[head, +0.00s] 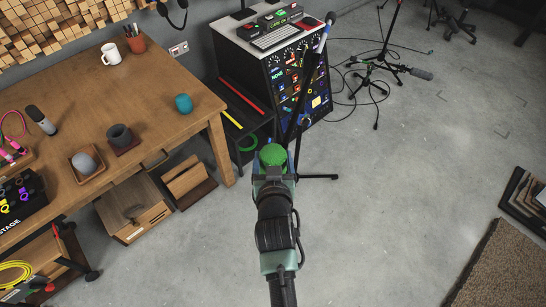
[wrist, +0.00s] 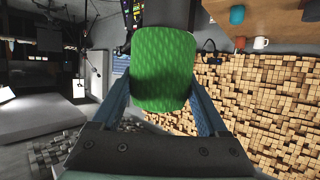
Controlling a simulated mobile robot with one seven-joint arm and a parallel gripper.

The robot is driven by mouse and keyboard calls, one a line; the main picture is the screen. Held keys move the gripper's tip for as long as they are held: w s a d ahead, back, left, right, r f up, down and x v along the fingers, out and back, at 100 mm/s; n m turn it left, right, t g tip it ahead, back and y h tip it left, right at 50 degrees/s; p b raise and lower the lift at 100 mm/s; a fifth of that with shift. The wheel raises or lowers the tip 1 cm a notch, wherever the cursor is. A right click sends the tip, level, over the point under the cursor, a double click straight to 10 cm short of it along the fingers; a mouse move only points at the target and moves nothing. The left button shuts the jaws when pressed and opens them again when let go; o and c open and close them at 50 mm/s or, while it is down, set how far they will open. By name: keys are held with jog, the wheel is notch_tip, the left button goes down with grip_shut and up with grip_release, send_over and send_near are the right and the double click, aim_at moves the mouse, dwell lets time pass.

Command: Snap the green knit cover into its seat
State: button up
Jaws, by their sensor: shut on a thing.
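The green knit cover (head: 272,154) is a rounded, bright green piece. It is held up over the floor, to the right of the wooden table, at the end of my arm. In the wrist view the green cover (wrist: 164,72) fills the space between the two blue-grey fingers of my gripper (wrist: 163,100). My gripper (head: 272,170) is shut on it. The cover hides what lies directly beyond it. I cannot tell which thing is its seat.
A dark stand pole (head: 305,90) rises just beyond the cover. The wooden table (head: 150,85) holds a teal cover (head: 183,103), a grey cover (head: 84,162) in a wooden tray, a dark cup (head: 118,135) and a microphone (head: 40,119). The floor (head: 400,200) at right is open.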

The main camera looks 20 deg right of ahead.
jog(key=shift+f+b, duration=2.55)
jog(key=shift+f, duration=0.45)
jog(key=o, duration=1.2)
jog(key=b+v, duration=0.2)
jog(key=v, duration=1.1)
jog(key=shift+w, duration=0.1)
